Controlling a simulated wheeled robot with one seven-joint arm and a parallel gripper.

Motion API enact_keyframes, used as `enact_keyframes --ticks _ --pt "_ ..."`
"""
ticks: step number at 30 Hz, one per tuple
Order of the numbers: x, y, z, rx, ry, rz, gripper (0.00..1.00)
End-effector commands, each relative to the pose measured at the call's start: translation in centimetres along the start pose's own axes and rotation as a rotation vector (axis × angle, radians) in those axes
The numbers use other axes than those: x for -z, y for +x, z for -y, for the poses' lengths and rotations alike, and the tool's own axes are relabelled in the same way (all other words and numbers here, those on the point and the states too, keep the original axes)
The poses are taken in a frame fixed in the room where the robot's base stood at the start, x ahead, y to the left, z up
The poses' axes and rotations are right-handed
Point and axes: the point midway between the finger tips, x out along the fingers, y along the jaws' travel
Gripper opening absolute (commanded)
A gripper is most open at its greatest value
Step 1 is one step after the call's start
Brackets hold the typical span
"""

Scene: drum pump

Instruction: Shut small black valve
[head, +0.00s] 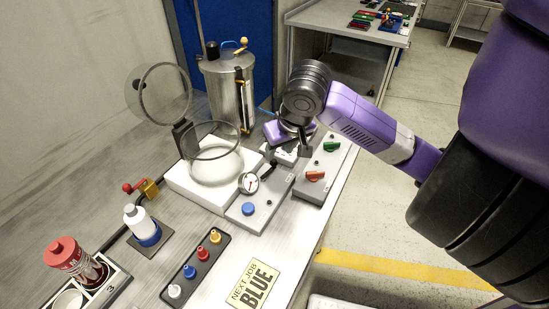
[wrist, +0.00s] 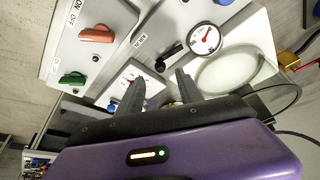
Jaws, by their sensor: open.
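The small black valve, a short dark lever (wrist: 170,54), sits on the grey panel beside a round white gauge with a red needle (wrist: 205,39). In the head view the lever (head: 268,168) shows just right of the gauge (head: 249,183). My gripper (wrist: 160,77) is open, its two dark fingers pointing at the panel. The lever lies just beyond the fingertips, roughly in line with the gap, and nothing is between the fingers. Whether a finger touches the lever cannot be told. In the head view my wrist hangs over the panel's far end and hides part of it.
A switch box carries a red-orange knob (wrist: 97,34) and a green knob (wrist: 72,79). A glass chamber (head: 214,165) with a raised round lid (head: 165,93) stands left of the panel. A steel drum (head: 229,90) stands behind. Bottles and coloured caps occupy the near left.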

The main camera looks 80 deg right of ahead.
Motion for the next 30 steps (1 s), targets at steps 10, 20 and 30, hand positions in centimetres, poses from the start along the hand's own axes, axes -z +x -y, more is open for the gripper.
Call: enact_keyframes --ticks 10,20,30 --pt "0.0 5.1 0.0 0.001 -0.001 0.001 0.43" --pt "0.1 6.4 0.1 0.001 -0.002 -0.003 0.43" --pt "0.1 6.4 0.1 0.002 -0.002 -0.003 0.00"
